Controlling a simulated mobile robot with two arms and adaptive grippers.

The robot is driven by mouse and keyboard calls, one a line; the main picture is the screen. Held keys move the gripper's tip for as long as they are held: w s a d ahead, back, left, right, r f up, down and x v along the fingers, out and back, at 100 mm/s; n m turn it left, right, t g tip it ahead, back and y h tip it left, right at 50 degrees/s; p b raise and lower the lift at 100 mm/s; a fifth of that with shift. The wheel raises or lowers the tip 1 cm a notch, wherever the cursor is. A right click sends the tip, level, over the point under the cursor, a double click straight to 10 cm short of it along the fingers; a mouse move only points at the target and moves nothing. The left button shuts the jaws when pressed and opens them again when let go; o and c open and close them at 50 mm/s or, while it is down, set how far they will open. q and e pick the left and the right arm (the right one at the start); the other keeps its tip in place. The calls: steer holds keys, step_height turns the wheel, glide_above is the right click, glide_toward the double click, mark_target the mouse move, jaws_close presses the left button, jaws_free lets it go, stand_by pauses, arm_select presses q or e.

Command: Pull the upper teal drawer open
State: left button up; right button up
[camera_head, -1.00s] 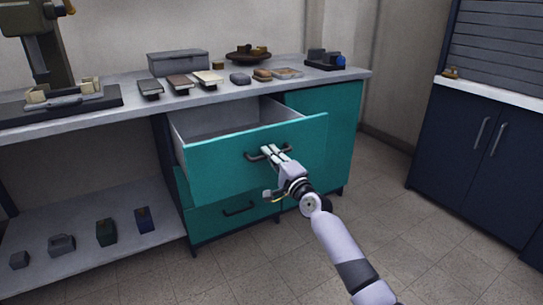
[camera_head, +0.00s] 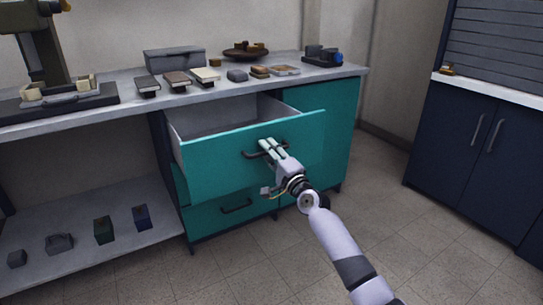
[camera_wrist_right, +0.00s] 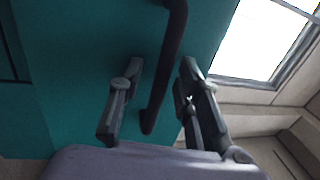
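The upper teal drawer (camera_head: 225,168) is pulled well out of the cabinet, and its grey inside shows from above. Its dark bar handle (camera_head: 251,155) is on the front panel. My right gripper (camera_head: 268,148) is at this handle. In the right wrist view, the handle (camera_wrist_right: 168,70) runs between the two spread fingers of my right gripper (camera_wrist_right: 158,100), with a visible gap on each side. The gripper is open and holds nothing. My left gripper is not in view.
The lower teal drawer (camera_head: 237,211) below is shut. Books, a grey box (camera_head: 174,58) and other items stand on the worktop above. Several small blocks lie on the low shelf (camera_head: 80,263) at left. The floor in front is clear up to a dark blue cabinet (camera_head: 460,150).

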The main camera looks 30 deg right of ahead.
steer(key=s+f, duration=0.2)
steer(key=s, duration=0.9)
steer(key=shift+s, duration=0.35)
steer(key=shift+f, duration=0.1)
